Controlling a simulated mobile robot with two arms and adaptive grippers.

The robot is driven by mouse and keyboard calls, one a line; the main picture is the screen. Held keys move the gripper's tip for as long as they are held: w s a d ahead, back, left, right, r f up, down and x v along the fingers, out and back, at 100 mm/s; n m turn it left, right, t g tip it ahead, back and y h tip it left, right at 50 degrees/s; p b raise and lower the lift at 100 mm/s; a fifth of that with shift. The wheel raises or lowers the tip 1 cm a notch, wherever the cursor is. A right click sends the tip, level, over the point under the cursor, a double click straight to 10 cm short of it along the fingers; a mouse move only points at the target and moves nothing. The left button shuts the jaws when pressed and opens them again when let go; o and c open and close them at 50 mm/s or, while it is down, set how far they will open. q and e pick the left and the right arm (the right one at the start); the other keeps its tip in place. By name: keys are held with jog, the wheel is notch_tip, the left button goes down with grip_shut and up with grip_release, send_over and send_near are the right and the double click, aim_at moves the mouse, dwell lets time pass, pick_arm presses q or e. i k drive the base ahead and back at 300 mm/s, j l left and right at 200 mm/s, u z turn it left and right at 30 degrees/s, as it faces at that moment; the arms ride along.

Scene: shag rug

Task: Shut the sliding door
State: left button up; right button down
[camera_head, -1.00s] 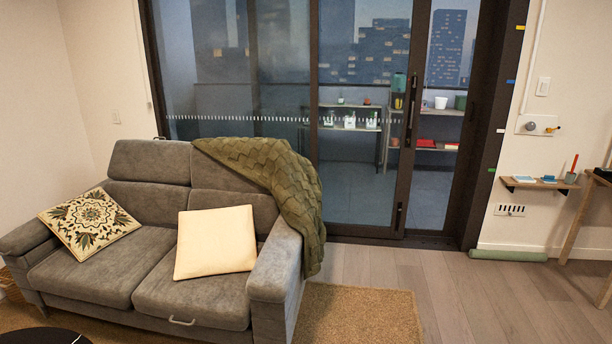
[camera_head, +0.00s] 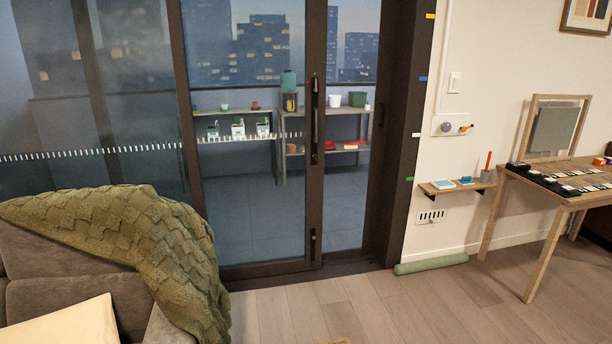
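The sliding door (camera_head: 314,185) is a dark-framed glass panel, slightly left of the middle of the head view. A long dark handle (camera_head: 314,120) is on its right upright, with a small latch-like piece (camera_head: 313,243) lower down. A gap shows between this upright and the dark door jamb (camera_head: 400,150) at right, so the door stands partly open. Balcony shelves show through the glass and the gap. Neither of my grippers is in view.
A grey sofa (camera_head: 60,290) with a green throw (camera_head: 130,240) stands in front of the glass at left. A green roll (camera_head: 431,264) lies by the right wall below a small shelf (camera_head: 455,187). A wooden table (camera_head: 570,203) stands at right. The wooden floor (camera_head: 400,310) before the door is clear.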

aim_at(316, 10)
jog(key=i+l+z, duration=0.25)
jog(key=i, duration=0.65)
jog(key=i+j+z, duration=0.25)
jog(key=i, duration=0.7)
jog(key=i+j+u, duration=0.15)
jog(key=i+u, duration=0.2)
jog(key=i, duration=0.2)
jog(key=i+u, duration=0.35)
jog(key=i, duration=0.15)
jog(key=i+l+u, duration=0.2)
jog(key=i+u, duration=0.15)
jog(key=i, duration=0.2)
jog(key=i+z, duration=0.2)
jog(key=k+j, duration=0.05)
